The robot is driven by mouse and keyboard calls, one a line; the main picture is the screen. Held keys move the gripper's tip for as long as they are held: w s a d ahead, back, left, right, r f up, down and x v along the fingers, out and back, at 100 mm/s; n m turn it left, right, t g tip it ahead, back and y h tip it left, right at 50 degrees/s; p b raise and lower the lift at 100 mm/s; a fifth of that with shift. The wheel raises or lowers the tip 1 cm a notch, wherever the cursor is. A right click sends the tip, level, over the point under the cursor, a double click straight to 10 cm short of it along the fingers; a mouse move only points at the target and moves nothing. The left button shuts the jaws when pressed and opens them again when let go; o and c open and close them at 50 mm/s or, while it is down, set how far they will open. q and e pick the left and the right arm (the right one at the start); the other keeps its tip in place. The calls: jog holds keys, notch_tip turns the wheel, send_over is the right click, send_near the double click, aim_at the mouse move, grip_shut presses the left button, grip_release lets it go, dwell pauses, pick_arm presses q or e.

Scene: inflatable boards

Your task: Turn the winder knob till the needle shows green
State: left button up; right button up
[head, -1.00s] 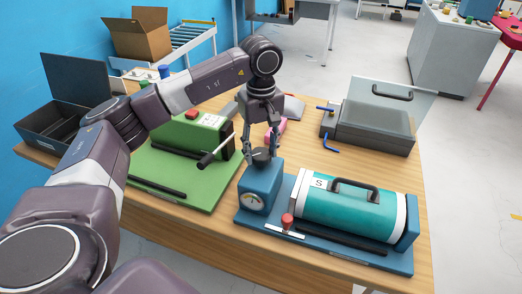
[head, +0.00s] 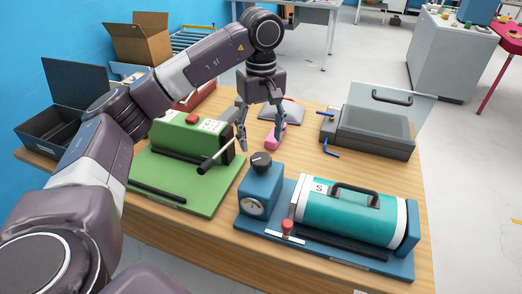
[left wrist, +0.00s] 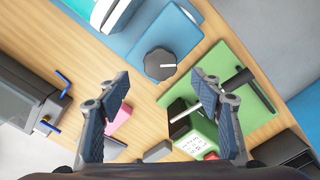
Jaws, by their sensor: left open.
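The winder knob (head: 261,163) is a dark, scalloped knob on top of a blue box (head: 266,184). A small white-faced dial (head: 254,207) is on the box's front; its needle and colours are too small to read surely. The knob also shows in the left wrist view (left wrist: 160,64), with a pale mark on its top. My left gripper (head: 258,148) is open and empty, its fingers pointing down, above and behind the knob and clear of it. In the left wrist view the knob lies beyond the gap between the fingertips (left wrist: 161,88).
A teal cylinder (head: 350,213) with a black handle lies on the same blue base, beside a red knob (head: 287,224). A green machine (head: 190,140) with a crank stands left. A grey lidded box (head: 372,130) and a pink object (head: 278,137) are farther back.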

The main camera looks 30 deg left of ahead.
aim_at(261, 158)
pick_arm(q)
jog(key=shift+r, duration=2.8)
